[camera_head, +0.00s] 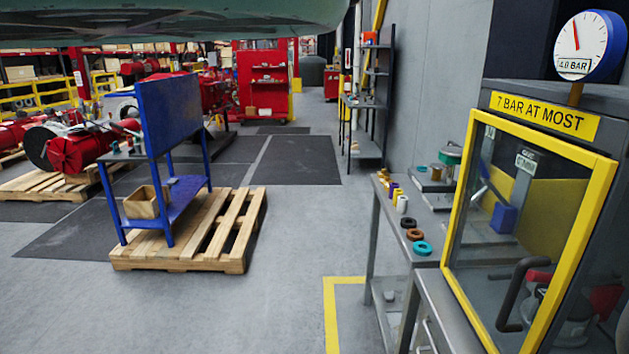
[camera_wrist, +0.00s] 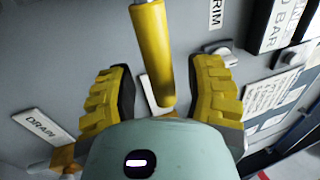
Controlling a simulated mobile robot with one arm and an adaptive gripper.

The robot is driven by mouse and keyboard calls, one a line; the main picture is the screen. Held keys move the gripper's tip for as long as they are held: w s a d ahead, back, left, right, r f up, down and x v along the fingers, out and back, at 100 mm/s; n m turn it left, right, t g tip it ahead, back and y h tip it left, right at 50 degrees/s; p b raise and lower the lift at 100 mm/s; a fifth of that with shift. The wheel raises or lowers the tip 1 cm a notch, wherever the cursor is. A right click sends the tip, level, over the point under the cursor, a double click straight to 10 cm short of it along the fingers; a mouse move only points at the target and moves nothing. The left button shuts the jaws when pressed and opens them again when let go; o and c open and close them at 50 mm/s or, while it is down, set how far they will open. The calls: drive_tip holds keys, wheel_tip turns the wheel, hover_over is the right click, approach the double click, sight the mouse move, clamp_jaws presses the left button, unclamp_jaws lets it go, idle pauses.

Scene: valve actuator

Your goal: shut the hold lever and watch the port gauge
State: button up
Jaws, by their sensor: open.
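In the wrist view, my gripper (camera_wrist: 164,70) is open, with one yellow ribbed finger on each side of a yellow lever handle (camera_wrist: 153,45). The handle runs down from the top between the fingers, with gaps visible on both sides. A white label behind it is mostly hidden, so I cannot tell whether this is the hold lever. In the head view, a round white gauge (camera_head: 583,47) with a blue rim stands at the top right. Its red needle points up and slightly left, above a small BAR plate. I cannot tell whether it is the port gauge. My gripper is out of the head view.
The wrist view shows a DRAIN label (camera_wrist: 42,127), a TRIM label (camera_wrist: 217,12) and a grey panel. In the head view, a yellow-framed cabinet (camera_head: 452,180) stands at right, beside a grey bench (camera_head: 417,208). A blue workbench (camera_head: 180,205) stands on a pallet (camera_head: 235,262). Floor between is clear.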

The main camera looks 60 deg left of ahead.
drive_tip(key=v, duration=0.7)
drive_tip(key=shift+s+a, duration=0.2)
drive_tip(key=shift+a, duration=0.05)
idle(0.6)
